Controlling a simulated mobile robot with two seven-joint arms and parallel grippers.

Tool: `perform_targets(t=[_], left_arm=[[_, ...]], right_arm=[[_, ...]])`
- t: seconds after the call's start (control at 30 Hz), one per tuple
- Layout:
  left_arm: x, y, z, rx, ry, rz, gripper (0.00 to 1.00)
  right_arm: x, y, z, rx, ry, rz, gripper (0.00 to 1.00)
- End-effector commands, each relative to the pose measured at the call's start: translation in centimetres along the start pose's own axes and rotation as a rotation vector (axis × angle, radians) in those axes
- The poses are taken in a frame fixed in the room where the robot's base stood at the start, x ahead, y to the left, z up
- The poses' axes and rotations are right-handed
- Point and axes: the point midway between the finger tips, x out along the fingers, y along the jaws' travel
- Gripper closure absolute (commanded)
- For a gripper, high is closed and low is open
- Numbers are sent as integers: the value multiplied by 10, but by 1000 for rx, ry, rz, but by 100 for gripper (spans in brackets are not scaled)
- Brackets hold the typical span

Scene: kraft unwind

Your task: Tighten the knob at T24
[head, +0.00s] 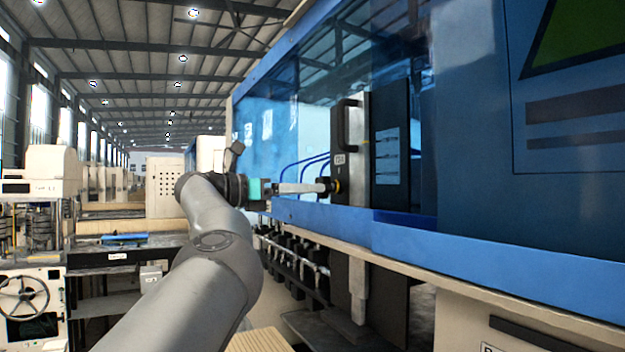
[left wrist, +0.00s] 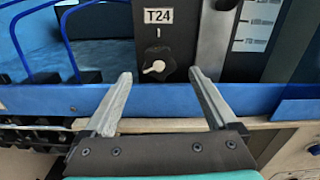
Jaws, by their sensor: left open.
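The T24 label (left wrist: 158,16) is on a dark panel in the left wrist view. Below it is a small mark, then a round black knob (left wrist: 155,70) with a pale, slanted pointer or handle. My left gripper (left wrist: 160,76) is open, with one finger on each side of the knob in the picture and nothing between them. In the head view, my left gripper (head: 322,187) points right at the panel, its tips close to the knob (head: 335,185). I cannot tell whether they touch. The right gripper is out of view.
A blue ledge (head: 400,228) runs along the machine below the panel. Blue hoses (head: 300,165) curve left of the knob. A black handle (head: 345,122) stands out above it. A dark block with pale labels (head: 388,150) is to the right. Machines stand at the far left.

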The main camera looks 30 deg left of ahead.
Motion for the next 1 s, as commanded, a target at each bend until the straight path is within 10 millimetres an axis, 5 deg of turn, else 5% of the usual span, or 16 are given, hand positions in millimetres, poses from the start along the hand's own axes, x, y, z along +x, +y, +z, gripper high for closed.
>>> perform_targets(t=[0.2, 0.57, 1.0], left_arm=[[23, 0, 1, 0, 1, -1, 8], [28, 0, -1, 1, 1, 0, 8], [27, 0, 0, 0, 1, 0, 56]], right_arm=[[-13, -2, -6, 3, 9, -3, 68], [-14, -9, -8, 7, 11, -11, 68], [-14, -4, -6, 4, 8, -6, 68]])
